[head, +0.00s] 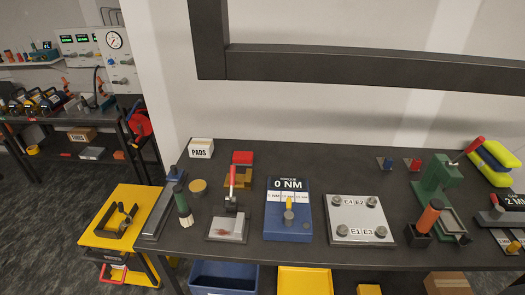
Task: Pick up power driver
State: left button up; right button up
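I cannot tell for certain which tool is the power driver. An orange-handled tool (429,217) stands tilted in a black block (418,235) at the right, in front of a green press (437,182). Neither of my grippers shows in the head view.
A blue torque tester (288,222) reading 0 NM and a grey plate with bolts (360,232) fill the middle. A PADS box (201,148) stands at the back left. A yellow cart (97,236) stands left of the bench. Bins (224,277) sit below its front edge.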

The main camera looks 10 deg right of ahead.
aim_at(431, 214)
jog(key=l+z, duration=0.15)
jog(key=z, duration=1.45)
jog(key=k+l, duration=0.05)
jog(key=l, duration=0.05)
